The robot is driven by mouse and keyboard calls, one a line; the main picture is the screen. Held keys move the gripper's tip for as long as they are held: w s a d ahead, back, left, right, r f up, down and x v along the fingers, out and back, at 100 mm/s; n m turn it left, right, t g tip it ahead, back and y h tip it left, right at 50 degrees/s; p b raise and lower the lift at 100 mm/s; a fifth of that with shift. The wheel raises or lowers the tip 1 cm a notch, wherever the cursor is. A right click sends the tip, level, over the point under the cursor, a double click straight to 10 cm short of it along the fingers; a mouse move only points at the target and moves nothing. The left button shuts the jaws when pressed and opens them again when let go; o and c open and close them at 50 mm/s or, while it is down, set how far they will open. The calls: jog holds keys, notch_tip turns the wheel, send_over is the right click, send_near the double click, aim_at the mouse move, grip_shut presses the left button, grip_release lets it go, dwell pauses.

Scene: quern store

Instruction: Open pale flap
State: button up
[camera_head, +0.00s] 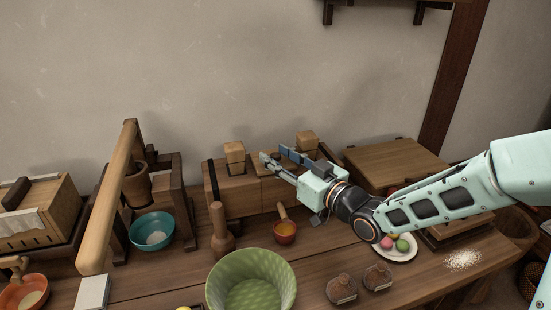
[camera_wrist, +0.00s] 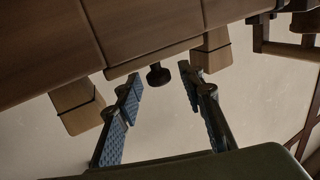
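A brown wooden chest (camera_head: 240,195) stands against the wall, with two wooden blocks on its top. In the wrist view, which looks upside down, its middle panel (camera_wrist: 155,52) carries a dark round knob (camera_wrist: 158,76) at the edge; this panel seems to be the flap, and it looks shut. My gripper (camera_head: 276,157) is above the chest, between the two blocks. The head view hides the knob.
The wooden blocks (camera_head: 234,153) (camera_head: 307,142) stand close on either side of my gripper. A wooden box (camera_head: 395,160) is at the right, behind my arm.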

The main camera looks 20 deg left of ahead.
jog(key=shift+w+a, duration=0.25)
jog(key=shift+a, duration=0.25)
grip_shut()
